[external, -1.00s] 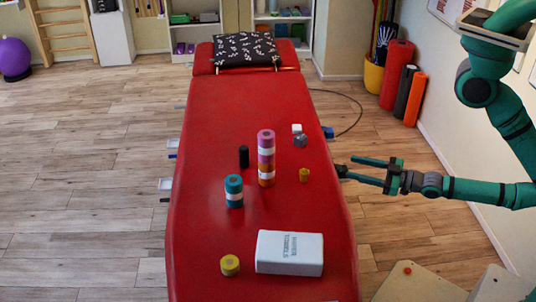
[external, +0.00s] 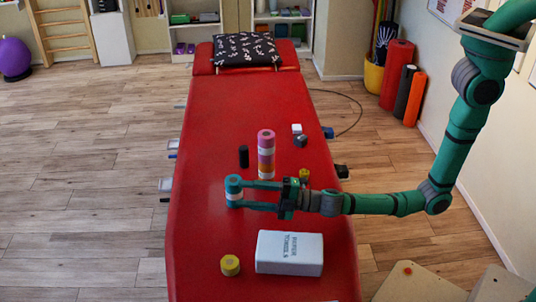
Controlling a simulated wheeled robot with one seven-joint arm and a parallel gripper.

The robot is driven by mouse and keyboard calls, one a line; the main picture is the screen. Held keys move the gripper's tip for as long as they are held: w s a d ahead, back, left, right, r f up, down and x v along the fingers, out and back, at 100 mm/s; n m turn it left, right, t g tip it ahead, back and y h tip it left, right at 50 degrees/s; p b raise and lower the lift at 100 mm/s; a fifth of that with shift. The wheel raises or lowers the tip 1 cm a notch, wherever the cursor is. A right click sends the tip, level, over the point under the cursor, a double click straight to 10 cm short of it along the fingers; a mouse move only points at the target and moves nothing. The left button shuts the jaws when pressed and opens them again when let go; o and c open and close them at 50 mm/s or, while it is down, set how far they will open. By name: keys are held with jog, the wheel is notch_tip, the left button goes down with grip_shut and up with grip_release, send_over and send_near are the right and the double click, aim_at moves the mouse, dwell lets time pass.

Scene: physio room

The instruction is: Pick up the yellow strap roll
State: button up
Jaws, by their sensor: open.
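Two yellow rolls are in the external view, and I cannot tell which one is the strap roll. The larger yellow roll (external: 230,266) stands at the near left of the red table, left of the white box. A smaller yellow roll (external: 304,174) stands farther back at the right, just behind my gripper's body and partly hidden by it. My gripper (external: 240,195) is open and points left over the table. Its fingertips are at the teal and white roll stack (external: 234,186), one finger toward its far side and one toward its near side. Contact cannot be told.
The red treatment table (external: 205,250) carries a tall pink, white and orange roll stack (external: 266,150), a black cylinder (external: 244,156), a white cube (external: 297,129) and a white box (external: 289,253). The table's near left is mostly clear.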

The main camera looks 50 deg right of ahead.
jog(key=w+a+n+t+h, duration=0.25)
jog(key=w+h, duration=0.35)
jog(key=w, duration=0.9)
jog(key=n+g+h, duration=0.4)
jog(key=n+h, duration=0.1)
jog(key=h, duration=0.3)
send_over(232, 264)
jog(key=s+a, duration=0.2)
jog(key=a, duration=0.1)
notch_tip(232, 264, down, 8)
jog(key=shift+w+r, duration=0.15)
jog(key=shift+r, duration=0.1)
jog(key=shift+n+g+h, duration=0.25)
jog(key=shift+n+h, duration=0.3)
jog(key=shift+h, duration=0.25)
jog(key=s, duration=0.8)
jog(key=shift+d+f, duration=0.15)
jog(key=shift+s+d+f, duration=0.1)
jog(key=x, duration=0.5)
jog(key=shift+f, duration=0.2)
jog(key=x, duration=0.5)
jog(key=shift+f, duration=0.3)
